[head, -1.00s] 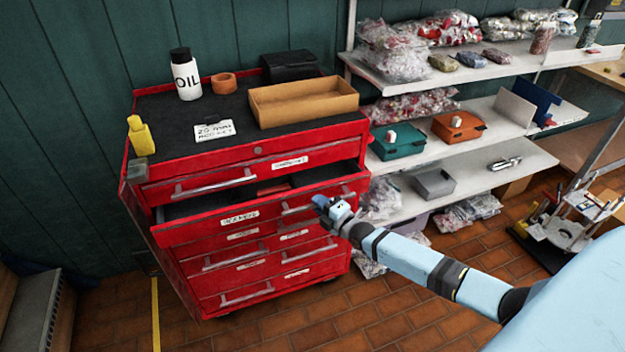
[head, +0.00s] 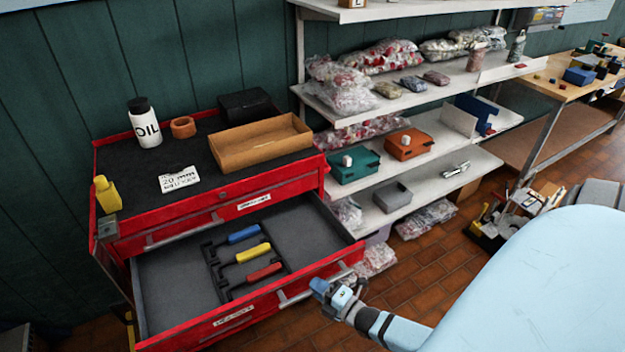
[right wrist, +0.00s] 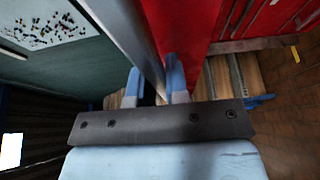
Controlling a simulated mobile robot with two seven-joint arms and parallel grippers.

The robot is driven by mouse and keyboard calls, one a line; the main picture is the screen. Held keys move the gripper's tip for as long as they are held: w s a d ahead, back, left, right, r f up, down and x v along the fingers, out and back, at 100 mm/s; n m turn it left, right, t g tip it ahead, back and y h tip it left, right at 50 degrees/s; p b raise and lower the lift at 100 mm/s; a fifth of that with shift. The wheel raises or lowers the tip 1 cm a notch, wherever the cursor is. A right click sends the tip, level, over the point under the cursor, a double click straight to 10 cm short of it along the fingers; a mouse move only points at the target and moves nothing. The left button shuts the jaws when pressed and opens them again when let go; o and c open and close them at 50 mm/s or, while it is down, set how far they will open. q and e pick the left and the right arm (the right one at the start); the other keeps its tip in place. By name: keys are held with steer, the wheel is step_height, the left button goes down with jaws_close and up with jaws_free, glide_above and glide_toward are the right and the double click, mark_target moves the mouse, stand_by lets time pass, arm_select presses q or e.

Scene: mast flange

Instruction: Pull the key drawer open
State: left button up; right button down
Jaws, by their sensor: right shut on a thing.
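The key drawer (head: 310,226) of the red tool cabinet is pulled well out in the head view. Inside it a black rack (head: 222,282) holds a blue-handled tool (head: 244,233), a yellow one (head: 253,252) and a red one (head: 264,273). My right gripper (head: 322,287) is at the right part of the drawer front, shut on the drawer's silver handle (head: 297,296). In the right wrist view the handle bar (right wrist: 128,40) runs between the two blue fingers (right wrist: 158,85), beside the red front. My left gripper is not in view.
Shelves (head: 430,185) with bags and boxes stand to the right. Brick floor lies in front.

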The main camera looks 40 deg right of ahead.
steer(key=shift+s, duration=0.15)
steer(key=c, duration=1.1)
jaws_free()
steer(key=s, duration=0.4)
steer(key=s+d+b, duration=0.1)
steer(key=s, duration=0.4)
steer(key=s+d, duration=0.1)
steer(key=s, duration=0.3)
steer(key=shift+s+b, duration=0.35)
steer(key=shift+b, duration=0.05)
